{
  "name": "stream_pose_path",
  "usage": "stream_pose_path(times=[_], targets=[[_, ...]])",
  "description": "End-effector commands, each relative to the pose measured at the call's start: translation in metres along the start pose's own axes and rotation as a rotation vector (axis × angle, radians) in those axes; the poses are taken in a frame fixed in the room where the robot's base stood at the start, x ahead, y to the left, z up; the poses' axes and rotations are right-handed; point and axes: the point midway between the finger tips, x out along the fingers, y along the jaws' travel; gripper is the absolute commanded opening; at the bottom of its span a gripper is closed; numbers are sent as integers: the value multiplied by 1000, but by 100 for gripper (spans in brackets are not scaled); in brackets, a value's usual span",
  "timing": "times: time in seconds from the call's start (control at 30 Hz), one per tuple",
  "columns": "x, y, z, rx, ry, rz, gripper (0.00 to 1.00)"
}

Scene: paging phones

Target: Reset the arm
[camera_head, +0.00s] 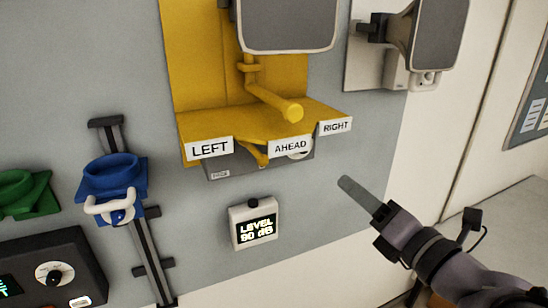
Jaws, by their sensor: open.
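My arm comes in from the lower right, and my gripper (360,194) points up and left in front of the grey panel. One flat grey finger shows clearly; the other is not clearly visible from this angle. The gripper is open, with nothing seen in it. It is below and right of the yellow unit (205,70), apart from it in the picture. That unit has a yellow lever (272,102) and labels reading LEFT, AHEAD and RIGHT. The level meter (254,222), reading 90 dB, is to the gripper's left.
A blue holder (112,177) with a white handle sits on a dark rail (150,250) at left. A green holder (22,193) and a black box with a knob (50,273) are farther left. A grey horn-like unit (437,35) is at upper right. Bare panel surrounds the meter.

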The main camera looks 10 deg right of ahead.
Motion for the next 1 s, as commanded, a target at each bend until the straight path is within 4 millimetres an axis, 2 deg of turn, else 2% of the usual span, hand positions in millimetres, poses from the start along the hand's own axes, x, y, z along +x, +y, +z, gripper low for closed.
stream_pose_path(times=[0.1, 0.17, 0.27, 0.3, 0.37, 0.4, 0.47, 0.5, 0.53, 0.6, 0.63, 0.7, 0.77, 0.8, 1.0], targets=[[0, 0, -2, -5, 4, 1, 46], [2, 0, -17, -48, 41, 11, 46], [2, 0, -90, -284, 220, 67, 46], [-2, -2, -132, -439, 324, 112, 46], [-17, -11, -199, -720, 490, 205, 46], [-31, -21, -240, -924, 594, 280, 46], [-57, -44, -296, -1259, 741, 417, 46], [-75, -64, -328, -1498, 828, 524, 46], [-89, -81, -347, -1683, 887, 610, 46], [-114, -120, -375, -2097, 989, 815, 46], [-121, -133, -380, -2248, 1018, 892, 46], [-131, -154, -382, -2522, 1060, 1038, 46], [-134, -163, -379, -2673, 1079, 1120, 46], [-135, -166, -376, 2700, -1073, -1141, 46], [-136, -164, -369, 2650, -1045, -1128, 46]])
